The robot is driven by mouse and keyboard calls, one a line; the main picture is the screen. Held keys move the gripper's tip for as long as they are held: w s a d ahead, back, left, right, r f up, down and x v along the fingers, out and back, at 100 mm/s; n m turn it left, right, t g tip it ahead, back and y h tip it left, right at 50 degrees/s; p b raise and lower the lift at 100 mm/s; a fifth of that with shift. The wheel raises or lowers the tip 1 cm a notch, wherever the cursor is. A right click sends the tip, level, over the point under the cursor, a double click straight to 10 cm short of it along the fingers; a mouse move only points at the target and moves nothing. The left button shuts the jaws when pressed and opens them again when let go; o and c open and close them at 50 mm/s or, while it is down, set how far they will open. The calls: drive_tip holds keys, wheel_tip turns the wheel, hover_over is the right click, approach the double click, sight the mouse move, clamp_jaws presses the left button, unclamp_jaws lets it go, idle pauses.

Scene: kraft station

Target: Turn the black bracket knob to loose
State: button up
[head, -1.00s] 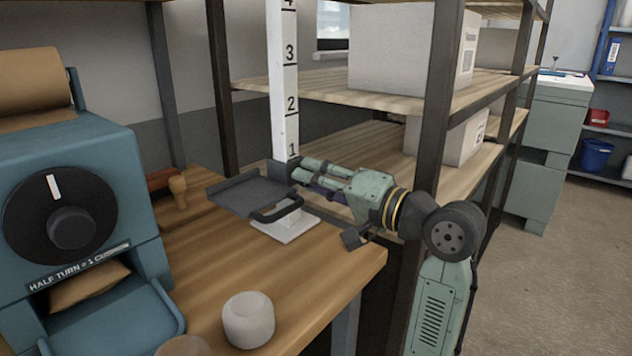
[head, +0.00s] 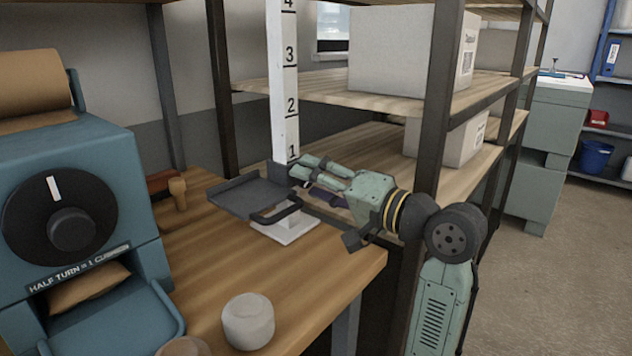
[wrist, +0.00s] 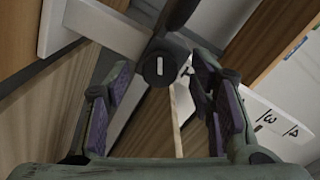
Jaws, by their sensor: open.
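The black bracket knob (wrist: 153,72) shows in the wrist view as a dark round end with a short white mark, nearly upright in the picture. It lies just ahead of and between the two purple-padded fingers of my gripper (wrist: 162,78), which stand apart with a gap to either side of it. In the head view my gripper (head: 296,170) reaches left to the bracket's side at the foot of the white numbered post (head: 284,90). The dark bracket tray (head: 243,198) with its loop handle (head: 277,212) extends left. The knob is hidden by my fingers there.
A white base plate (head: 286,231) stands on the wooden bench (head: 210,275) under the bracket. A blue machine (head: 120,160) with a large dial is at left, and a pale round jar (head: 248,321) is in front. A dark shelf upright (head: 440,110) stands close behind my arm.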

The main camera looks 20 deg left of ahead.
drive_tip(key=v, duration=1.2)
